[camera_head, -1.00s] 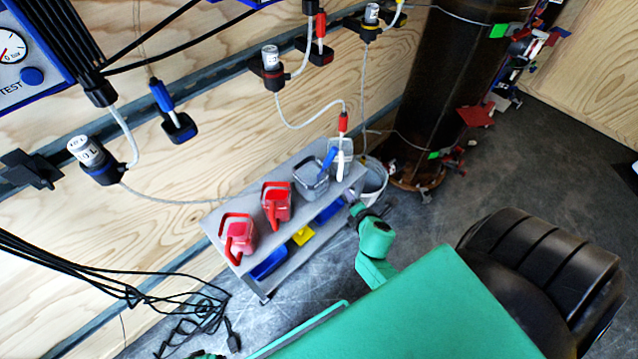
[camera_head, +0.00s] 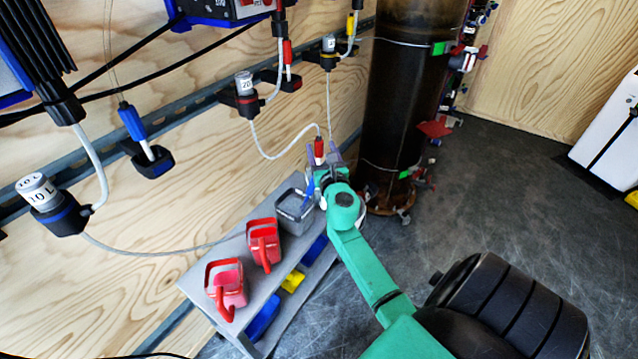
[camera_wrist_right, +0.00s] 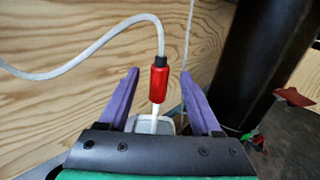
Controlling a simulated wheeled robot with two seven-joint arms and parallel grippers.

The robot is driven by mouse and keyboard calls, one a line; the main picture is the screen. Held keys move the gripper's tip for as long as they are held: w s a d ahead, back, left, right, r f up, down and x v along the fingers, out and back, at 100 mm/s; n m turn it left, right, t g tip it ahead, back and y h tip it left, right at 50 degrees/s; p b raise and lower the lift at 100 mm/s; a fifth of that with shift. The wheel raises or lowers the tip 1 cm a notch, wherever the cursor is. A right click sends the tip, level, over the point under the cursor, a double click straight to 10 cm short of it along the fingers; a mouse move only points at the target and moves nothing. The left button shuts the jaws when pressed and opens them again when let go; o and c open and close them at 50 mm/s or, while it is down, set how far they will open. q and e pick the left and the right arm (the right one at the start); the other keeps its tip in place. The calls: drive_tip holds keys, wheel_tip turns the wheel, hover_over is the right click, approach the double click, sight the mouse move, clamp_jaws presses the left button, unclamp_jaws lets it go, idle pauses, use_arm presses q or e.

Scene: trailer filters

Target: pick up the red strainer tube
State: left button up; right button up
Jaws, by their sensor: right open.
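The red strainer tube (camera_head: 319,149) stands at the far right end of the cart, its red part upward with a white hose running from its top to the wall. In the right wrist view the red strainer tube (camera_wrist_right: 159,80) has a black collar, and its white lower end reaches into a grey container (camera_wrist_right: 152,125). My right gripper (camera_wrist_right: 158,80) is open, its two purple fingers on either side of the tube with gaps on both sides. In the head view my right gripper (camera_head: 323,160) is at the tube, partly hidden by its own wrist. My left gripper is not in view.
The grey cart (camera_head: 195,283) also holds two red jugs (camera_head: 225,283) (camera_head: 264,244) and a grey jug (camera_head: 294,211). A blue strainer (camera_head: 309,188) is beside my wrist. A tall dark column (camera_head: 400,100) stands right of the cart. Open floor lies farther right.

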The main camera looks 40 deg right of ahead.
drive_tip(key=shift+x, duration=0.9)
clamp_jaws()
drive_tip(key=shift+s, duration=0.1)
idle(0.5)
